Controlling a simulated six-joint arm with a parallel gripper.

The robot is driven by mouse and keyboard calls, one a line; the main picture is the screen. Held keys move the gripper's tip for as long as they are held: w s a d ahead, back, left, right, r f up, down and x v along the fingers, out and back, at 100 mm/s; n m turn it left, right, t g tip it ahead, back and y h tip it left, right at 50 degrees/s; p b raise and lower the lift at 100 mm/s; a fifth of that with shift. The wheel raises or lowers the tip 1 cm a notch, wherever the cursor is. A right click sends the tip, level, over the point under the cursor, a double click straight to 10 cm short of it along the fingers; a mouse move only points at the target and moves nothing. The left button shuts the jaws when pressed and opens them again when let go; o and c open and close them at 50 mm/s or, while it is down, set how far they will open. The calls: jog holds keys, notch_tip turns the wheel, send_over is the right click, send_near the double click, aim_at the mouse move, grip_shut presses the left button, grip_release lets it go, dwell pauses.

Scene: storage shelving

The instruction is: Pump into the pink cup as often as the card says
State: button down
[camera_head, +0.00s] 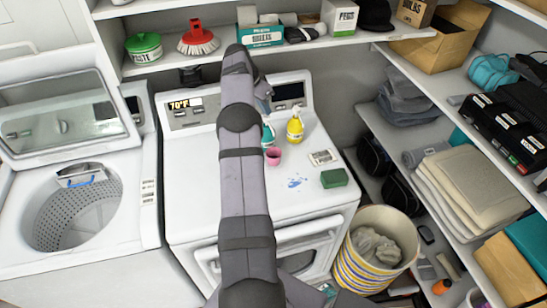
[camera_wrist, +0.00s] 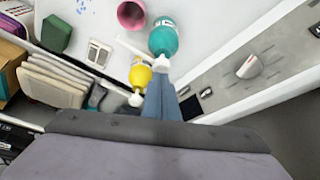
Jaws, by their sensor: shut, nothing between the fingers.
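The pink cup (camera_head: 273,156) stands on the white machine top, in front of a teal pump bottle (camera_head: 267,134). A yellow pump bottle (camera_head: 295,129) stands to the right. The small pale card (camera_head: 322,158) lies right of the cup; its marks are too small to read. In the wrist view the cup (camera_wrist: 131,14) is beside the teal bottle (camera_wrist: 165,36), with the yellow bottle (camera_wrist: 141,76) near. My gripper (camera_wrist: 160,76) is shut and empty; its tips overlap the teal bottle's pump end in the picture. I cannot tell whether they touch.
A green sponge (camera_head: 334,178) and a blue smear (camera_head: 297,183) are on the machine top. The control panel (camera_head: 290,92) rises behind the bottles. A shelf (camera_head: 340,41) hangs above. A striped basket (camera_head: 375,262) stands at the front right.

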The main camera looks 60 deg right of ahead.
jog(key=shift+r, duration=0.1)
dwell(0.3)
jog(key=shift+r+p, duration=0.65)
jog(key=shift+r, duration=0.55)
notch_tip(320, 180, up, 4)
jog(key=shift+f, duration=0.25)
jog(key=shift+w, duration=0.1)
